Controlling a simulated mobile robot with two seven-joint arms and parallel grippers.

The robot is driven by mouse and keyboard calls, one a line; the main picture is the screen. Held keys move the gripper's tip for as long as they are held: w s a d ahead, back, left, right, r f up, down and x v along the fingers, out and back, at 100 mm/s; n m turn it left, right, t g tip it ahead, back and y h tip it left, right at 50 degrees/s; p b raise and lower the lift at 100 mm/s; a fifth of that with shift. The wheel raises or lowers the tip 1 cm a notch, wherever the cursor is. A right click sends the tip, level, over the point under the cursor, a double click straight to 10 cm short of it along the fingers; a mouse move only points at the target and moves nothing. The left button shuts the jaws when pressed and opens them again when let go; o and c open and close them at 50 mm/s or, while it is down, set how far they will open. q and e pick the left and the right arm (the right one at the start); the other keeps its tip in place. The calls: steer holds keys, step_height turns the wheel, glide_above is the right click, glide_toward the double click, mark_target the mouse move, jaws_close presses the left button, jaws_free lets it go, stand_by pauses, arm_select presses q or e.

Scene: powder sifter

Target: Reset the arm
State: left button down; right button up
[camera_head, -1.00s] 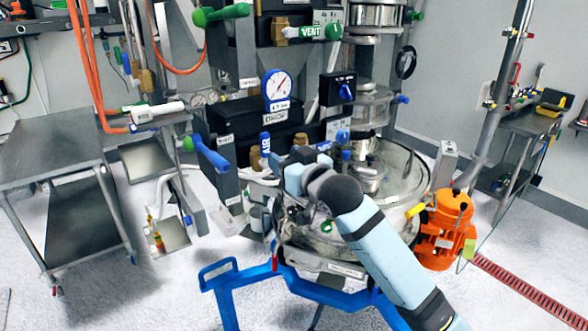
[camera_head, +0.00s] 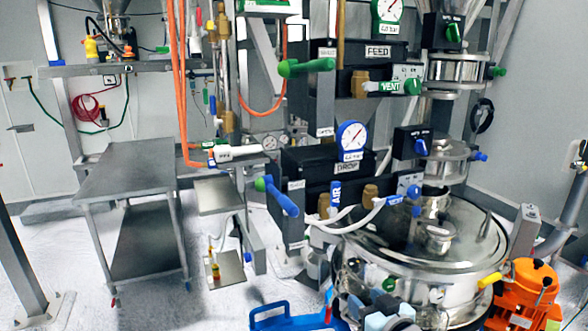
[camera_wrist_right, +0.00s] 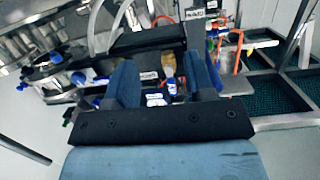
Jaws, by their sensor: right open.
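My right gripper (camera_wrist_right: 163,78) shows in the right wrist view with its two dark blue fingers wide apart and nothing between them. Beyond the fingers are blurred valves, labels and hoses of the sifter rig. In the head view, part of my right arm shows low at the bottom edge, in front of the round steel sifter vessel (camera_head: 465,265). Most of that arm is cut off by the frame. My left gripper is in neither view.
A grey two-tier cart (camera_head: 125,170) stands at the left. Black valve boxes with a blue-rimmed gauge (camera_head: 351,136) rise behind the vessel. An orange motor (camera_head: 527,290) sits at lower right. A blue frame (camera_head: 290,318) shows at the bottom. Floor left of the rig is open.

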steer(key=s+d+f+g+h, duration=0.1)
steer(key=s+f+g, duration=0.1)
steer(key=s+f, duration=1)
steer(key=s+d+f+g+h, duration=0.1)
steer(key=s+f+g, duration=0.1)
steer(key=s+f, duration=1.1)
steer(key=shift+s+d+f+m+p, duration=0.25)
steer(key=shift+s+p, duration=0.2)
steer(key=shift+s, duration=0.3)
